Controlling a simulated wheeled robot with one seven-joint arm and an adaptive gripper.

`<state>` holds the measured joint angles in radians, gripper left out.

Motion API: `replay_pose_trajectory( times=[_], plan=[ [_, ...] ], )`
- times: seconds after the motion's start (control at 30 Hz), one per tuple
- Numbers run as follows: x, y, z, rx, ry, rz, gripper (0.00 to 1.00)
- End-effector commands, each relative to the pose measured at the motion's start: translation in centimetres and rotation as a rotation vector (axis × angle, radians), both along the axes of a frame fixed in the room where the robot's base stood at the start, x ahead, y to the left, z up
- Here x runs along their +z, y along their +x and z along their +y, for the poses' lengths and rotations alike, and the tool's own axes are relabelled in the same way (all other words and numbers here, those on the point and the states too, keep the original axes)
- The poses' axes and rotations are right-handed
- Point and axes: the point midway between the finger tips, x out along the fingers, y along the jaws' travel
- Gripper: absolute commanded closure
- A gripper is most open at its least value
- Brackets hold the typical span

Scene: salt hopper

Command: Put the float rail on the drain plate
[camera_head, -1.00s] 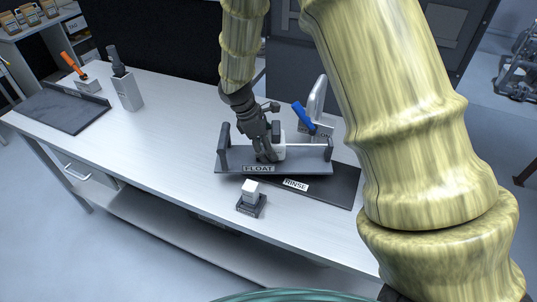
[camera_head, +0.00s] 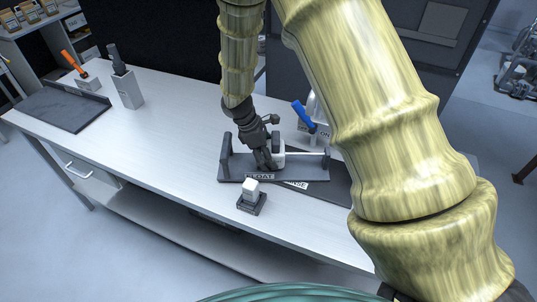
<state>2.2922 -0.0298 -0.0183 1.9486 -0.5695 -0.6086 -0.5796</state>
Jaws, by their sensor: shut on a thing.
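The float rail (camera_head: 225,165) is a dark tray marked FLOAT, with upright ends and a thin rod between them. It overlaps the dark plate marked RINSE (camera_head: 338,190); whether it touches the plate cannot be told. My gripper (camera_head: 268,163) is shut at the white block (camera_head: 278,159) on the rail's rod; the fingers partly hide the block. Another dark plate (camera_head: 62,108) with a raised back edge lies at the table's far left. No readable label shows which plate is the drain plate.
A white cube on a small dark base (camera_head: 251,192) stands just in front of the rail. A blue-handled fixture (camera_head: 305,117) is behind it. A grey holder (camera_head: 127,90) and an orange-handled tool (camera_head: 74,65) stand left. The table's left middle is clear.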

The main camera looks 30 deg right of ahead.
Motion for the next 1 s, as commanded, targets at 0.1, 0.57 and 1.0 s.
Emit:
replay_pose_trajectory(
  times=[0.1,0.57,1.0],
  plan=[
    [-0.1,0.0,0.0,0.0,0.0,0.0,0.14],
    [0.2,0.0,0.0,0.0,0.001,0.0,0.07],
    [4.7,1.0,1.7,0.0,0.0,-0.004,0.07]
  ],
)
